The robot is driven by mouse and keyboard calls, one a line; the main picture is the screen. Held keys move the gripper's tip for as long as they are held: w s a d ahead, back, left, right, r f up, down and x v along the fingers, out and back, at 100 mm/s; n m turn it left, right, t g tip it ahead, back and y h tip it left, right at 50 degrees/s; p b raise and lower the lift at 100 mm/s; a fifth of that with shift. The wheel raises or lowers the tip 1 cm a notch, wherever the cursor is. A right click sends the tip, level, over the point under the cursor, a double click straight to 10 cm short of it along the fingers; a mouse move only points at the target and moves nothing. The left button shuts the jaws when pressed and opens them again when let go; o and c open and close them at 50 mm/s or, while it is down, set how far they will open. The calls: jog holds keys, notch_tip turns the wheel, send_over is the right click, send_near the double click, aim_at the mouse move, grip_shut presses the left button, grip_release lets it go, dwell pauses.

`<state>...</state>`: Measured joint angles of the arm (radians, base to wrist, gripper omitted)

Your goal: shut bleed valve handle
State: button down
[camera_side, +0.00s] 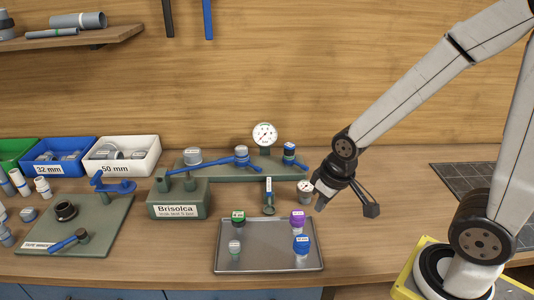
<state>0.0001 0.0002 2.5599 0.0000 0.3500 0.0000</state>
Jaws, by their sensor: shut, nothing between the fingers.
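My gripper (321,205) points down and to the left, above the bench at the right of the tray, with its fingers shut and empty. A small valve (268,197) with an upright labelled handle stands left of it, behind the tray; they are apart. I cannot tell which handle is the bleed valve's.
A metal tray (268,262) holds several capped pieces. A green Brisolca block (179,198) stands left of the small valve. A green board (105,227) with blue levers lies farther left, with blue (58,157) and white (121,156) bins behind.

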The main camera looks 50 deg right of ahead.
aim_at(269, 185)
jog(key=c, duration=0.7)
grip_release()
jog(key=shift+o, duration=0.7)
jog(key=shift+w+n, duration=0.25)
jog(key=shift+n, duration=0.05)
jog(key=w+n, duration=0.2)
jog(key=n, duration=0.2)
jog(key=w+d+n+h, duration=0.1)
jog(key=w+n, duration=0.2)
jog(key=n, duration=0.1)
jog(key=w+n, duration=0.3)
jog(key=n, duration=0.1)
jog(key=shift+w+d+f, duration=0.2)
jog(key=shift+w, duration=0.05)
jog(key=w+d+f+n+h, duration=0.1)
jog(key=w+n+h, duration=0.1)
jog(key=w+n, duration=0.7)
jog(key=n, duration=0.5)
jog(key=shift+w+d+f+t, duration=0.3)
jog(key=shift+w+d, duration=0.05)
jog(key=shift+d, duration=0.05)
jog(key=shift+f, duration=0.15)
jog(key=shift+x, duration=3.8)
